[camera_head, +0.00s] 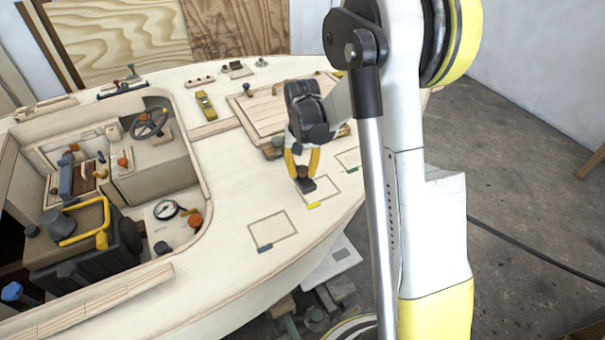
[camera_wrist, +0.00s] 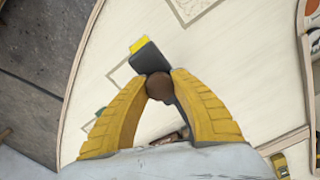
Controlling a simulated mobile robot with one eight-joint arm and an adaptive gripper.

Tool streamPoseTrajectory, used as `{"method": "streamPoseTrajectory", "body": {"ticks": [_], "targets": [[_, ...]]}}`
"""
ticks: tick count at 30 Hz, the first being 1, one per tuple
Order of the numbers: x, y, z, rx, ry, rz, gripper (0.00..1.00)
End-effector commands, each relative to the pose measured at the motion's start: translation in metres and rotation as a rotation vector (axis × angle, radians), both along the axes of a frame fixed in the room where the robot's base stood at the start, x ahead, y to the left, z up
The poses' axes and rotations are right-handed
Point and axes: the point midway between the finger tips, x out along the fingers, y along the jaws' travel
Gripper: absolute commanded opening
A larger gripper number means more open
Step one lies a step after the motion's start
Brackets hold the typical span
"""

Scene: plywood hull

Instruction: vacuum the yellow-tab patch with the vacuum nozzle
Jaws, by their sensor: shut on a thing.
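My gripper (camera_head: 301,163) has yellow fingers and is shut on the vacuum nozzle (camera_head: 308,185), a dark grey head with a brown round grip. In the wrist view the fingers close on the brown part, and the nozzle head (camera_wrist: 149,57) points away from them. The yellow-tab patch (camera_head: 321,188) is a thin outlined rectangle on the pale deck. Its yellow tab (camera_head: 314,205) lies at its lower edge and shows just past the nozzle in the wrist view (camera_wrist: 138,44). The nozzle is over the patch's left part; I cannot tell whether it touches. The nozzle hides part of the outline.
A blue-tab patch (camera_head: 272,230) lies left of and nearer than the yellow one. A raised hatch (camera_head: 262,108) is behind my gripper. The open cockpit (camera_head: 163,210) with its wheel is at left.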

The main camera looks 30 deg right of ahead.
Motion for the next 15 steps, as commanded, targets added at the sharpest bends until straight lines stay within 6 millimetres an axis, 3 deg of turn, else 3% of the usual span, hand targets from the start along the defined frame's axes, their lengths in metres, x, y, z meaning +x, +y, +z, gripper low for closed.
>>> {"method": "streamPoseTrajectory", "body": {"ticks": [6, 15], "targets": [[0.001, 0.000, 0.019, 0.000, 0.000, 0.002, 0.00], [0.002, 0.000, 0.020, 0.000, 0.000, 0.002, 0.00]]}}
